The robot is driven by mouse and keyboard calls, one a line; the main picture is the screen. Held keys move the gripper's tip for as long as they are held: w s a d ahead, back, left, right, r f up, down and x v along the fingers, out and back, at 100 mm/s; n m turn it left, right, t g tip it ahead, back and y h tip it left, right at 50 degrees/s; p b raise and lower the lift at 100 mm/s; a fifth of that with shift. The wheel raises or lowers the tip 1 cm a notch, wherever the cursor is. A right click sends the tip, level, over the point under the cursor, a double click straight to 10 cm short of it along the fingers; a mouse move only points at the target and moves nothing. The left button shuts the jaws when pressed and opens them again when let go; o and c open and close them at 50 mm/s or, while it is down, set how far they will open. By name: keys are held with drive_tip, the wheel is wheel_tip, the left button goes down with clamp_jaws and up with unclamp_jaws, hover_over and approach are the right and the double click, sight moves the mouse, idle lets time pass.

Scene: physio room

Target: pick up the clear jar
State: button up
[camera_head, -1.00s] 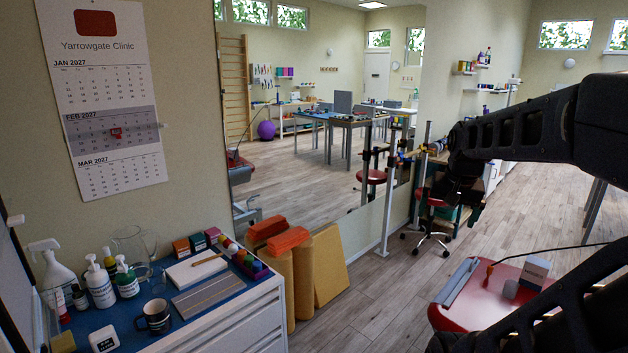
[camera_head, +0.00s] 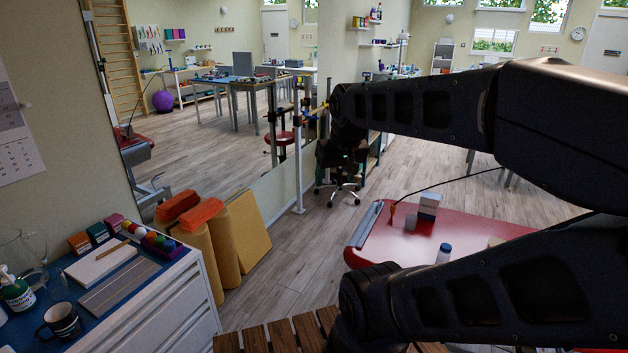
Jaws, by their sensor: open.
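A small greyish, see-through-looking jar (camera_head: 410,222) stands on the red-topped table (camera_head: 385,247), just left of a white and dark box (camera_head: 429,206). It is small in view, and I cannot be sure it is the clear jar. A clear glass jug (camera_head: 20,252) also stands on the blue-topped cabinet at the left edge, with a small clear glass beside it. My gripper (camera_head: 342,158) hangs dark at the end of my arm, over the floor and stool in the picture, apart from these things. It is open; its fingers are hard to make out.
A white bottle with a blue cap (camera_head: 444,254) and a pale item (camera_head: 495,241) are on the red table, partly behind my arm. A thin dark cable arcs over it. A slatted wooden surface (camera_head: 275,338) is in front. Yellow foam rolls (camera_head: 222,250) stand by the cabinet (camera_head: 185,310).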

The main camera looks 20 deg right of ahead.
drive_tip(key=shift+w, duration=0.1)
drive_tip(key=w+d+f+m+h, duration=0.1)
drive_tip(key=w+d+f+m, duration=0.1)
drive_tip(key=w+d+f, duration=0.45)
drive_tip(key=w+d+f+m, duration=0.2)
drive_tip(key=w+d+m, duration=0.1)
drive_tip(key=d, duration=0.6)
drive_tip(key=w+d+f+m+h, duration=0.1)
drive_tip(key=w+d+f+m, duration=0.1)
drive_tip(key=w+d+f, duration=0.45)
drive_tip(key=m+g+h, duration=0.2)
drive_tip(key=m+g, duration=0.1)
drive_tip(key=m, duration=0.3)
approach(446, 247)
drive_tip(key=f, duration=0.2)
drive_tip(key=shift+w+d+r+x, duration=0.1)
drive_tip(key=shift+w+d+x, duration=0.05)
drive_tip(key=shift+x, duration=0.8)
drive_tip(key=shift+w+d+r+x, duration=0.1)
drive_tip(key=shift+x, duration=0.9)
drive_tip(key=shift+w+d+x, duration=0.15)
drive_tip(key=shift+x, duration=0.8)
drive_tip(key=x, duration=0.4)
drive_tip(key=shift+s+a+f, duration=0.1)
drive_tip(key=shift+s+a, duration=0.05)
drive_tip(key=shift+s, duration=0.1)
drive_tip(key=shift+w+d+f, duration=0.1)
drive_tip(key=shift+d+f, duration=0.15)
drive_tip(key=shift+f, duration=0.25)
